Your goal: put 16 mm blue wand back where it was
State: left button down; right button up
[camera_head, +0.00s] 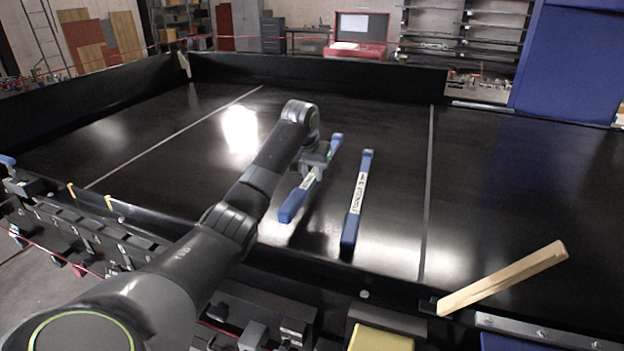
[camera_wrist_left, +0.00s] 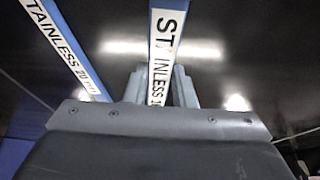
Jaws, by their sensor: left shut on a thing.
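A blue wand (camera_head: 292,206) with a white label is between the fingers of my left gripper (camera_head: 316,160), held near its middle. In the left wrist view this wand (camera_wrist_left: 169,50) shows "ST…INLESS 1…", with part of the label hidden by the fingers (camera_wrist_left: 160,88), which are shut on it. A second blue wand (camera_head: 350,226) lies on the black belt to its right; in the left wrist view this wand (camera_wrist_left: 48,12) reads "STAINLESS 20 mm". I cannot tell whether the held wand touches the belt. My right gripper is out of view.
The black conveyor belt (camera_head: 380,118) has low dark side walls (camera_head: 320,78) and pale cross lines. A wooden bar (camera_head: 505,277) rests slanting at the front right edge. A yellow block (camera_head: 380,340) is at the bottom. The belt right of the wands is clear.

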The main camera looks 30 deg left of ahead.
pick_arm(q)
notch_tip(320, 180, down, 3)
jog(key=shift+d+f+p, duration=0.1)
jog(key=shift+d+p, duration=0.05)
jog(key=shift+p, duration=0.7)
jog(key=shift+f, duration=0.35)
jog(key=shift+f, duration=0.1)
jog(key=c, duration=1.2)
grip_release()
